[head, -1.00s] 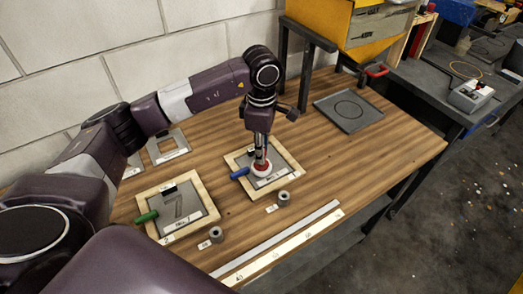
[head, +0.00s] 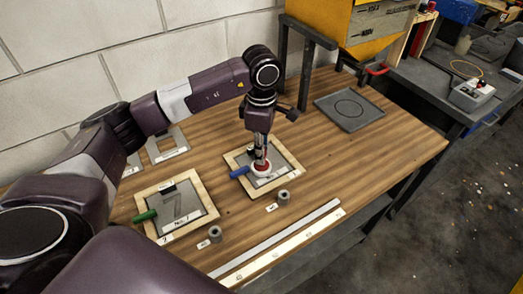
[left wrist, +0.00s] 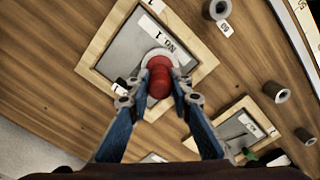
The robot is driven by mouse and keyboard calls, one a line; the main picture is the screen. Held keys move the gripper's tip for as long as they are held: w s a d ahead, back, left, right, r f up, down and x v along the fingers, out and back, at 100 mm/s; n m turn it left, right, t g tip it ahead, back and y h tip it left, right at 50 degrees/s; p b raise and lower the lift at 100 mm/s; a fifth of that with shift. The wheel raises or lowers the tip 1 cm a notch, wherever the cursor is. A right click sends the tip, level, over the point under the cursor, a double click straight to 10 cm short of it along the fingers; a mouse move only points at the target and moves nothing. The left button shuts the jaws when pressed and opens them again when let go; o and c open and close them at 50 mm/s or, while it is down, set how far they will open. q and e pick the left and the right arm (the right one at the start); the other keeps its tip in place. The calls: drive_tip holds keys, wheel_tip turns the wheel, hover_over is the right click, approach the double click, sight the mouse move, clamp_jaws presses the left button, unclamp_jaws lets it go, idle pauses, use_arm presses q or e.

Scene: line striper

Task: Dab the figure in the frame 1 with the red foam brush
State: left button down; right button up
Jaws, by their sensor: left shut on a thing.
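My left gripper (head: 261,160) is shut on the red foam brush (head: 261,168), which has a red knob and a pale round base. In the left wrist view the blue fingers of the left gripper (left wrist: 163,95) close on the red knob (left wrist: 160,80). The brush is over the grey plate inside the wooden frame 1 (head: 292,180). The label "NO. 1" shows beside the brush on frame 1 (left wrist: 95,52). The brush and gripper hide the figure, and I cannot tell whether the foam touches the plate. My right gripper is not in view.
A second wooden frame (head: 205,222) with a 7 and a green handle (head: 146,216) lies to the left. A blue handle (head: 239,173) lies at frame 1's left edge. Grey cylinders (head: 284,196) (head: 215,234) and a pale ruler (head: 290,240) lie in front. A grey tray (head: 348,110) lies at the back right.

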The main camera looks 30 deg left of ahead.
use_arm(q)
drive_tip(key=shift+f, duration=0.15)
idle(0.4)
drive_tip(key=shift+r+p, duration=1.1)
drive_tip(key=shift+r, duration=1.2)
drive_tip(key=shift+s, duration=0.1)
